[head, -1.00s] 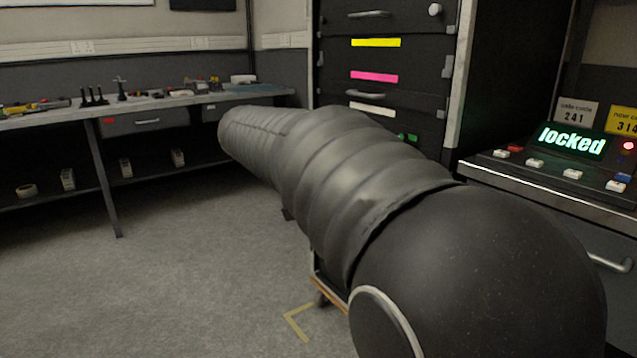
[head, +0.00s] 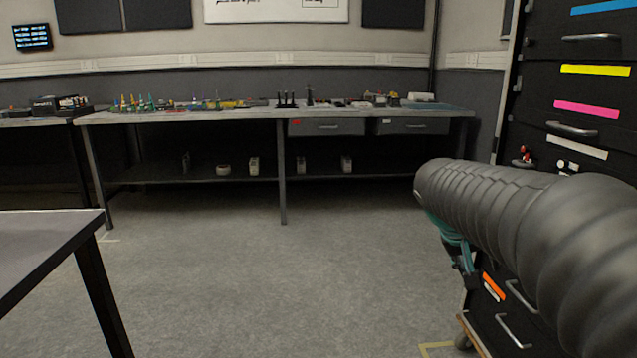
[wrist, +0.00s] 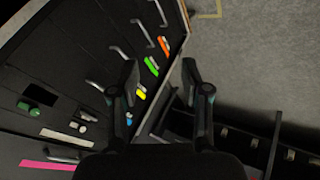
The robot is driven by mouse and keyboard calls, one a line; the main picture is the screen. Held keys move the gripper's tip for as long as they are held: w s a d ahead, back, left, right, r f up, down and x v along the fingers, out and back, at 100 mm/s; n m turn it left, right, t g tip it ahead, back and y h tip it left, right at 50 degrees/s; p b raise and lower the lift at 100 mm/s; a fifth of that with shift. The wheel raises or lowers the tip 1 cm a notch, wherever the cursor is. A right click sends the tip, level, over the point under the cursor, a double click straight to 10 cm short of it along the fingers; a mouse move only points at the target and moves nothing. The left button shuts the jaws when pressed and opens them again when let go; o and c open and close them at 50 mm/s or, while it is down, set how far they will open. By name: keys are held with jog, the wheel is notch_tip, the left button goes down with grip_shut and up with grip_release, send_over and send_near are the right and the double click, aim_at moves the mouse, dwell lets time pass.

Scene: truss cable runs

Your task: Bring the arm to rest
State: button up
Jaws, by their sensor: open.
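My arm, in a dark ribbed sleeve, reaches in from the right of the head view. My gripper shows in part below the sleeve's far end, beside the black drawer cabinet (head: 590,135). In the wrist view my gripper (wrist: 160,75) has its two fingers spread apart with nothing between them. Behind the fingers, the drawer cabinet (wrist: 75,85) shows with its handles and coloured labels. From the pictures I cannot tell whether the fingers touch the cabinet; part of the cabinet is hidden by my arm.
A long workbench (head: 240,117) with several small items stands along the back wall. A table corner (head: 50,235) juts in at the left. The grey floor (head: 270,270) between them is clear.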

jog(key=s+a+f+n+t+y+p, duration=0.1)
jog(key=s+a+f+y, duration=0.2)
jog(key=s+a, duration=0.4)
jog(key=s+a+f+n+t+y+p, duration=0.1)
jog(key=s+a+f+y, duration=0.2)
jog(key=s+a, duration=0.4)
jog(key=shift+s+a+n+y, duration=0.15)
jog(key=shift+s+n+y, duration=0.15)
jog(key=shift+s, duration=3)
jog(key=shift+c, duration=0.5)
